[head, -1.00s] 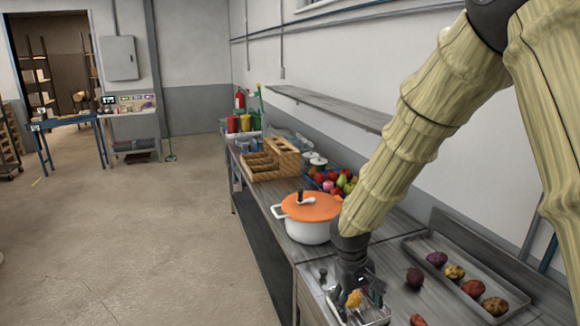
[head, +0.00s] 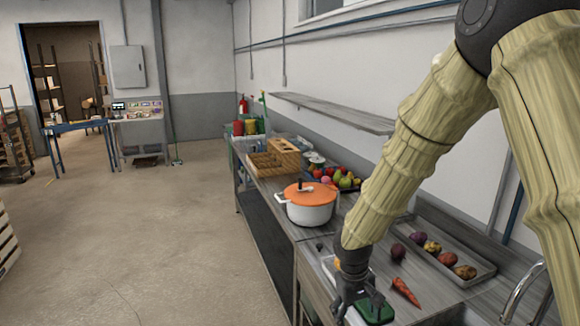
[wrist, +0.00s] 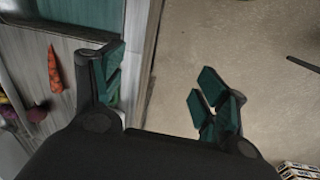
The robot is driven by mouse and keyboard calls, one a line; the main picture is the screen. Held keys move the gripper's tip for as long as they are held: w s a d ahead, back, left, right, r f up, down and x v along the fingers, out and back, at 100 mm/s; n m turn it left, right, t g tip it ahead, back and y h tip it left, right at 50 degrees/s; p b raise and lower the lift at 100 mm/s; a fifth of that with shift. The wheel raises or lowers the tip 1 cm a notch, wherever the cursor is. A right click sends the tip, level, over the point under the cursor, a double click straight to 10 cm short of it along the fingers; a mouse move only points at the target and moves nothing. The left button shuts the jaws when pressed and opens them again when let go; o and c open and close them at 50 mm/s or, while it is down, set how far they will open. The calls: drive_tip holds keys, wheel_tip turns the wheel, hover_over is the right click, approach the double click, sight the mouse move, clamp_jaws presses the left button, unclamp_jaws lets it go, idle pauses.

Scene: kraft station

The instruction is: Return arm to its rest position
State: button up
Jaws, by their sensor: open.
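My gripper (head: 360,305) is at the bottom of the head view, by the counter's front edge. In the wrist view its two dark fingers with teal pads (wrist: 160,80) stand wide apart with nothing between them. The left finger is over the counter side and the right one is over the floor. My arm comes down from the upper right and hides part of the counter behind it.
The counter holds a white pot with an orange lid (head: 308,209), a carrot (head: 406,291), a dark red vegetable (head: 398,251) and a metal tray (head: 482,276) of vegetables. A wooden crate (head: 270,165) stands farther back. A shelf (head: 330,112) is on the wall. The floor (head: 150,240) at left is clear.

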drive_tip(key=s+f+m+y+b, duration=0.1)
drive_tip(key=s+f, duration=0.4)
drive_tip(key=f, duration=0.4)
drive_tip(key=s+f+g+y+b, duration=0.15)
drive_tip(key=s+f, duration=0.35)
drive_tip(key=f, duration=0.5)
drive_tip(key=s+f+m+y+b, duration=0.1)
drive_tip(key=s+f+b, duration=0.1)
drive_tip(key=s+f, duration=0.55)
drive_tip(key=s+d+f+m+t+h+b, duration=0.1)
drive_tip(key=s+d+f+b, duration=0.2)
drive_tip(key=s+f, duration=0.9)
drive_tip(key=s+d, duration=0.2)
drive_tip(key=s, duration=0.1)
drive_tip(key=shift+s+d+f+h, duration=0.25)
drive_tip(key=shift+d+f+h, duration=0.05)
drive_tip(key=shift+d+h, duration=0.1)
